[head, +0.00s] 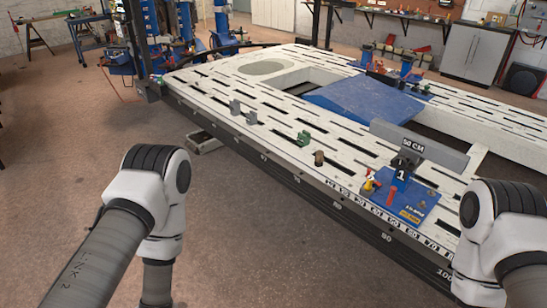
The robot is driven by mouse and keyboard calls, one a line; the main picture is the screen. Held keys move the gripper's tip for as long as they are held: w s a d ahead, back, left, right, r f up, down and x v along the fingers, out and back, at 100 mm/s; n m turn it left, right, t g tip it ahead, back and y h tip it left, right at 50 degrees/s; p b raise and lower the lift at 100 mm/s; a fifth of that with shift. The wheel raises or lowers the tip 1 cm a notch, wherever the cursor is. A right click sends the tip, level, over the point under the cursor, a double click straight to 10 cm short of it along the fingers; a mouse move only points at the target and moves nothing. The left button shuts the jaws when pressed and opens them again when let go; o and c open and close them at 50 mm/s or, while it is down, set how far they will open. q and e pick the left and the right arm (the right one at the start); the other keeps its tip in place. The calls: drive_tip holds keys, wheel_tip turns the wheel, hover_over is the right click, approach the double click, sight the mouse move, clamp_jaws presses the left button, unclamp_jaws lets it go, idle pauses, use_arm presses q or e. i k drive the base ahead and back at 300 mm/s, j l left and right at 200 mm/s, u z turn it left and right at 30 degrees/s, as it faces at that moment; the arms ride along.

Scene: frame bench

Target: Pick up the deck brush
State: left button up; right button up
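I cannot make out a deck brush anywhere in the head view. My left arm comes in from the lower left and bends down out of the picture. My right arm shows at the lower right edge. Neither gripper is in view, so what they hold is hidden. The white slotted frame bench (220,85) fills the middle and right of the view.
Small clamps and fittings stand along the bench's near edge, with a blue plate (403,203) and a grey bar (418,145). A blue ramp (370,103) lies on the bench. Blue equipment (160,62) stands at its far left. Brown floor (65,160) is clear at left.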

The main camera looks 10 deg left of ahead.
sight(319, 160)
drive_tip(key=i+j+z, duration=0.2)
drive_tip(key=i, duration=0.2)
drive_tip(key=i+z, duration=0.25)
drive_tip(key=i, duration=0.2)
drive_tip(key=i+j+z, duration=0.4)
drive_tip(key=i+j, duration=0.2)
drive_tip(key=i, duration=0.25)
drive_tip(key=i+j+z, duration=0.2)
drive_tip(key=i+j, duration=0.3)
drive_tip(key=i, duration=0.15)
